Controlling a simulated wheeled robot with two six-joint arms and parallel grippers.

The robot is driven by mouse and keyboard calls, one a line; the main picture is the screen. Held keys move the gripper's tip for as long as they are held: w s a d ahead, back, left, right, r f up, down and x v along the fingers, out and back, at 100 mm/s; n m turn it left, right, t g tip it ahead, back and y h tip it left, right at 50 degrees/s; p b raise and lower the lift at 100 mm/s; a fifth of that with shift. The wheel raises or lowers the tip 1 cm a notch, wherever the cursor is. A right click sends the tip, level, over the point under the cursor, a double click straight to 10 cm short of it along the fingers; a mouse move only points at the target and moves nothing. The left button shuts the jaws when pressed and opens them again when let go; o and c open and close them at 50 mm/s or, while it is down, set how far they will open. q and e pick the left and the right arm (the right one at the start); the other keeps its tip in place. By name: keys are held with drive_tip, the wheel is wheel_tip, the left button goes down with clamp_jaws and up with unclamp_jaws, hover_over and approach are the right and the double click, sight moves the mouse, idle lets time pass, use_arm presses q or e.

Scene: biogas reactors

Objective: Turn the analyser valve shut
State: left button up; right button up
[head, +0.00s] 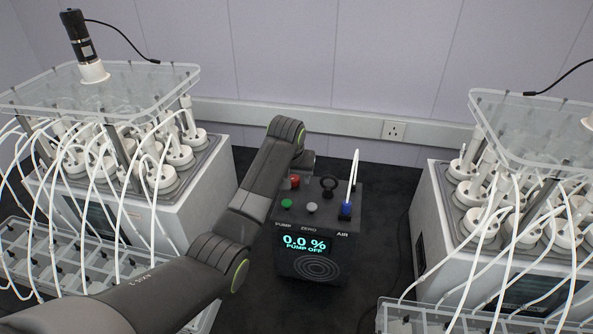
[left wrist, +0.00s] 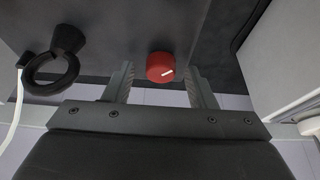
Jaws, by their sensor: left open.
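The analyser (head: 312,225) is a dark box on the black floor, its screen reading 0.0 % and PUMP OFF. A red round knob (head: 295,181), which looks like the valve, stands at the back left of its top. In the left wrist view the red knob (left wrist: 160,67) carries a white mark, nearly level and slightly tilted. My left gripper (left wrist: 160,78) is open, with one finger on each side of the knob and a visible gap on both sides. In the head view my arm hides most of its fingers. My right gripper is not in view.
Green (head: 286,203) and grey (head: 312,207) buttons are in front. Reactor units with loose white tubes flank the analyser.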

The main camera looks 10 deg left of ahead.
use_arm(q)
drive_tip(key=shift+f, duration=0.1)
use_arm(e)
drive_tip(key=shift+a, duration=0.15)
use_arm(q)
drive_tip(key=shift+s, duration=0.1)
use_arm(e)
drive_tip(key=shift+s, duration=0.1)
use_arm(q)
drive_tip(key=shift+c, duration=0.4)
drive_tip(key=shift+s, duration=0.1)
drive_tip(key=shift+c, duration=1.1)
drive_tip(key=c, duration=0.7)
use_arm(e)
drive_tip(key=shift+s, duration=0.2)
